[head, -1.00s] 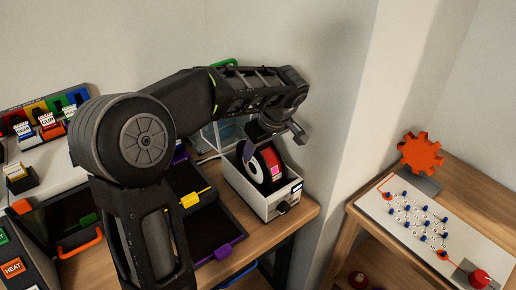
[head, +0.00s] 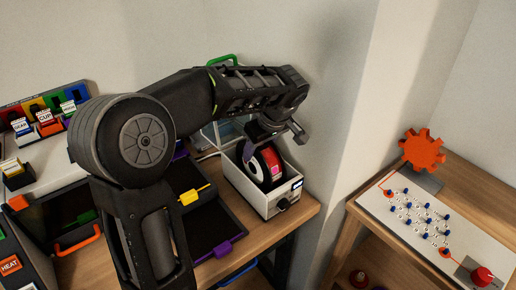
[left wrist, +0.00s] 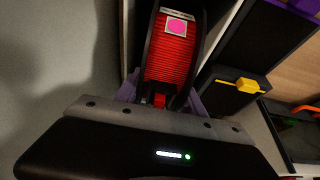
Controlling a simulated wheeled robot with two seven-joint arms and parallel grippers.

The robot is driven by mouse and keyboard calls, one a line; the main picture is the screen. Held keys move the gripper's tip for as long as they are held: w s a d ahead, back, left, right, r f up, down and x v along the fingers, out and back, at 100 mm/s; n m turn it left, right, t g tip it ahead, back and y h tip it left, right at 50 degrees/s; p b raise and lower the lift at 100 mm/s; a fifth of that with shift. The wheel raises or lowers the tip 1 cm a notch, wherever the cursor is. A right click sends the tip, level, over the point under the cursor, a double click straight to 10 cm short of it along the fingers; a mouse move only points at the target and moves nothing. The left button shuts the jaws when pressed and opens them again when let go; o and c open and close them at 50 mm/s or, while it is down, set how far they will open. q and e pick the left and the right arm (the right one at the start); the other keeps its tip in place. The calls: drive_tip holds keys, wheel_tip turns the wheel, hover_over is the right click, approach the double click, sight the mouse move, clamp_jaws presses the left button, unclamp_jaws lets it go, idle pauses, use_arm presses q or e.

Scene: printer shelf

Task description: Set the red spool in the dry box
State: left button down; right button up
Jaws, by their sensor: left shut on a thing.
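The red spool (head: 269,165), with dark flanges and a pink label, stands upright on its edge inside the white dry box (head: 262,201), between its walls. The box has a knob and a small display on its front. My left gripper (left wrist: 160,98) is shut on the spool from above, with purple fingers on either side of it in the left wrist view. The red winding (left wrist: 168,60) shows there between the flanges. The spool's lower part is hidden by the box wall, so I cannot tell whether it touches the bottom. My right gripper is not in view.
Dark trays with a yellow tab (head: 190,197) and a purple tab (head: 223,249) lie left of the box. A wall stands close behind and right. A separate table at the right holds an orange gear (head: 422,149) and a white board (head: 410,217).

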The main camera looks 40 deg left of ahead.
use_arm(q)
drive_tip(key=shift+f, duration=0.15)
drive_tip(key=c, duration=0.6)
unclamp_jaws()
drive_tip(key=b+v, duration=0.1)
drive_tip(key=v, duration=0.7)
drive_tip(key=shift+s+f, duration=0.1)
drive_tip(key=shift+f, duration=0.05)
